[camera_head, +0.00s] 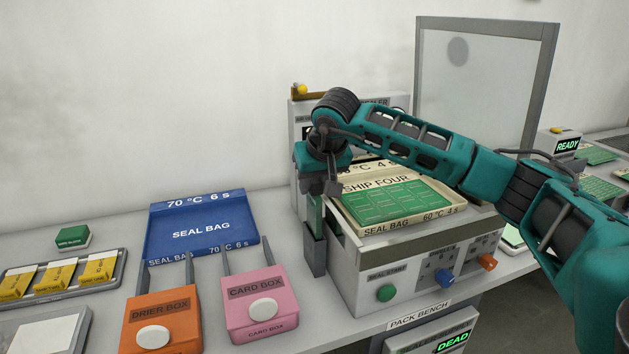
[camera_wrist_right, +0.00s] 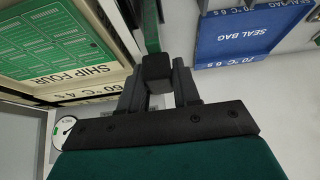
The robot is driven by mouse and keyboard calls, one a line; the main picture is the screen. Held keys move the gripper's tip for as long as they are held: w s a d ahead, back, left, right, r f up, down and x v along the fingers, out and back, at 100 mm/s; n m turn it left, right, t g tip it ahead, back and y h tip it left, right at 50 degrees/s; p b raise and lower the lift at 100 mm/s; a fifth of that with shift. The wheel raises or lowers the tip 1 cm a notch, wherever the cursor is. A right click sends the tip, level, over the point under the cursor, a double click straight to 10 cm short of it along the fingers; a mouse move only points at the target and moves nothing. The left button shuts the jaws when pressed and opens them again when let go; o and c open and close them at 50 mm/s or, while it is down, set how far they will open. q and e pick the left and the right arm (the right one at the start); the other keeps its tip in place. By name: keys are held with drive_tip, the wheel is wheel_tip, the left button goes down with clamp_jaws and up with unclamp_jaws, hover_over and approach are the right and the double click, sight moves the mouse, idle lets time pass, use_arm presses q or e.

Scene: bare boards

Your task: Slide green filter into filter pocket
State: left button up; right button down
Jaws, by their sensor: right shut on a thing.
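My right gripper (camera_head: 320,187) is shut on the green filter (camera_head: 315,217), a narrow upright green piece at the left side of the sealer. The filter pocket (camera_head: 315,256), a grey upright holder on that side, is directly below it. The filter's lower end meets the pocket's top edge in the head view; I cannot tell how far it is inside. In the right wrist view the filter (camera_wrist_right: 151,28) runs away beyond the gripper's dark fingers (camera_wrist_right: 160,85). My left gripper is not in view.
The sealer (camera_head: 375,280) carries a green-printed "SHIP FOUR" tray (camera_head: 388,228). A blue seal bag tray (camera_head: 200,230), an orange box (camera_head: 160,318) and a pink box (camera_head: 262,302) stand to the left. A framed panel (camera_head: 480,85) stands behind my right arm.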

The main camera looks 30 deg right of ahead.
drive_tip(key=shift+f+b, duration=0.7)
drive_tip(key=shift+f, duration=0.5)
drive_tip(key=c, duration=0.8)
unclamp_jaws()
drive_tip(key=shift+o, duration=0.3)
drive_tip(key=shift+f, duration=0.1)
drive_tip(key=shift+s+d, duration=0.1)
drive_tip(key=shift+d, duration=0.05)
drive_tip(key=shift+s+r, duration=0.15)
drive_tip(key=shift+r, duration=0.35)
drive_tip(key=v, duration=1.2)
drive_tip(key=shift+a+p, duration=0.3)
drive_tip(key=shift+a, duration=0.1)
drive_tip(key=shift+r, duration=0.1)
